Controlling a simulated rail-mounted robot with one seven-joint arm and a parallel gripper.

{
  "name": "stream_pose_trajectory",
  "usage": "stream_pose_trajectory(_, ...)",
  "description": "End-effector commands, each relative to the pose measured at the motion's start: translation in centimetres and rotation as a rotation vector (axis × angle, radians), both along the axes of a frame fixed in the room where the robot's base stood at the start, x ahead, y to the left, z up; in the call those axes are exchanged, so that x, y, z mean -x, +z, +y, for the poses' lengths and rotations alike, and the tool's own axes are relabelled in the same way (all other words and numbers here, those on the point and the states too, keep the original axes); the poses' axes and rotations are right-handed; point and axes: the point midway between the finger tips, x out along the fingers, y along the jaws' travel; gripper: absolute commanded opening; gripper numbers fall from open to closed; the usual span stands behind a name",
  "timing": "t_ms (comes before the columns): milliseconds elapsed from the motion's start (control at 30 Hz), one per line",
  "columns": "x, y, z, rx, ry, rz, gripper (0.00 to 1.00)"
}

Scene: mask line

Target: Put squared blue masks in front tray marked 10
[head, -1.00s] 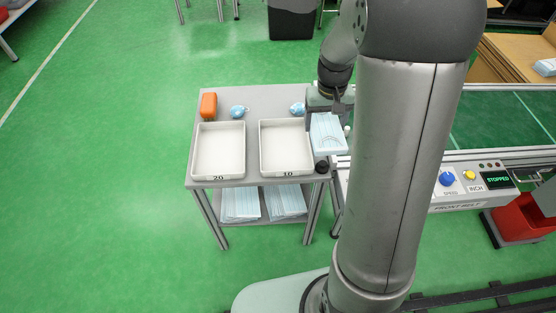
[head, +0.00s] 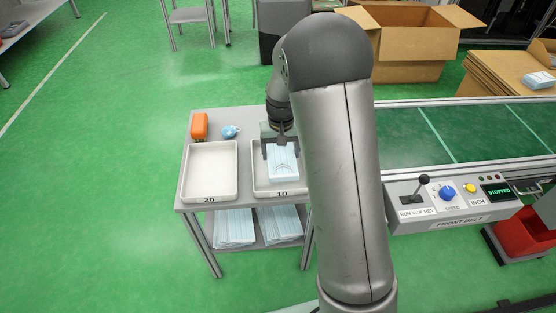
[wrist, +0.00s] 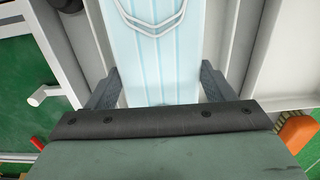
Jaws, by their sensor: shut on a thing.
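My gripper (head: 281,143) is shut on a light blue squared mask stack (head: 283,163) with white ear loops. In the wrist view the blue masks (wrist: 160,65) sit between the two dark fingers. The gripper and masks are over the white tray marked 10 (head: 261,189), hiding much of it. I cannot tell whether the masks touch the tray floor. The white tray marked 20 (head: 209,172) stands to its left and looks empty.
An orange object (head: 199,126) and a rounded blue item (head: 230,131) lie behind the trays. Several blue mask stacks (head: 236,226) lie on the lower shelf. The green conveyor (head: 440,135), with its control panel reading STOPPED (head: 450,195), is to the right.

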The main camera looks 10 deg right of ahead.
Motion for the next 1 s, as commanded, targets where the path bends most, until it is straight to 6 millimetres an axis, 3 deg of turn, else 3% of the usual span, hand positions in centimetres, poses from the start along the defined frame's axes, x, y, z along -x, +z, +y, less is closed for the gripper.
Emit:
stream_pose_trajectory(333,-0.5,-3.9,0.7,0.001,0.0,0.002,0.54)
stream_pose_trajectory(733,-0.5,-4.5,0.7,0.0,0.001,0.001,0.54)
stream_pose_trajectory(767,-0.5,-4.4,0.7,0.0,0.001,0.001,0.81)
stream_pose_trajectory(800,-0.5,-4.4,0.7,0.0,0.001,0.001,0.92)
stream_pose_trajectory(833,-0.5,-4.4,0.7,0.0,0.001,0.001,0.97)
stream_pose_trajectory(1000,-0.5,-4.4,0.7,0.0,0.001,0.001,0.97)
